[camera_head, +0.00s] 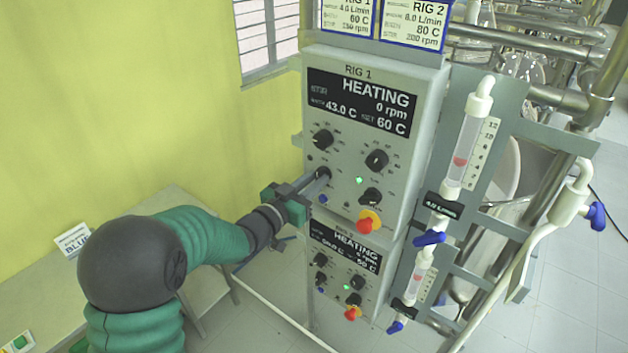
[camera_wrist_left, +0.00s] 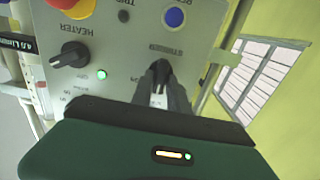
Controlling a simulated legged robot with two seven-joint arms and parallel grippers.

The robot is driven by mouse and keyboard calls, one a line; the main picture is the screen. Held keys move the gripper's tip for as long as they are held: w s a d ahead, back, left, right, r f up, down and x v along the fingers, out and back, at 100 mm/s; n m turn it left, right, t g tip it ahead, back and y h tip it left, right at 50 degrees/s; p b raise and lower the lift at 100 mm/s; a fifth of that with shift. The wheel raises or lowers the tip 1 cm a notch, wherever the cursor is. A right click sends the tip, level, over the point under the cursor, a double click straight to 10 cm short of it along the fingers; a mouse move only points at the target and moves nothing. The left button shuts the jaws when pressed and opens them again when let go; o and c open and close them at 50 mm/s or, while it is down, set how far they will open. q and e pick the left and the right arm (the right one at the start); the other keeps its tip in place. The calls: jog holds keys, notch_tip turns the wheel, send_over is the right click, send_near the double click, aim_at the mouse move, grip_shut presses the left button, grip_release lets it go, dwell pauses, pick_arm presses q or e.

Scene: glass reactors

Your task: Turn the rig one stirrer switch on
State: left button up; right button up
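The rig 1 panel (camera_head: 345,130) is a pale box with a black display reading HEATING, 0 rpm and 43.0 C. The rig 1 stirrer switch (camera_head: 323,173) is a small dark knob at its lower left, mostly hidden by my fingers. My left gripper (camera_head: 318,177) reaches it from the left. In the left wrist view the gripper's fingers (camera_wrist_left: 158,75) are close together at the knob, just by the upside-down STIRRER label (camera_wrist_left: 166,50). They look shut on the switch, whose angle I cannot read. My right gripper is not in view.
The heater knob (camera_head: 370,196), with a lit green lamp (camera_head: 359,180), is to the right. A red emergency button (camera_head: 368,220) sits below, and a blue button (camera_wrist_left: 174,17) is near my fingers. The rig 2 panel (camera_head: 345,262) is underneath. Glass flow meters (camera_head: 466,150) stand right.

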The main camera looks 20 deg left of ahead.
pick_arm(q)
grip_shut()
jog(key=shift+d+f+m+b, duration=0.1)
jog(key=shift+f+m+b, duration=0.05)
jog(key=shift+m+b, duration=3.3)
jog(key=shift+d+f+m+b, duration=0.1)
jog(key=shift+m+b, duration=2.45)
jog(key=shift+b, duration=1.7)
jog(key=shift+o, duration=2.3)
grip_release()
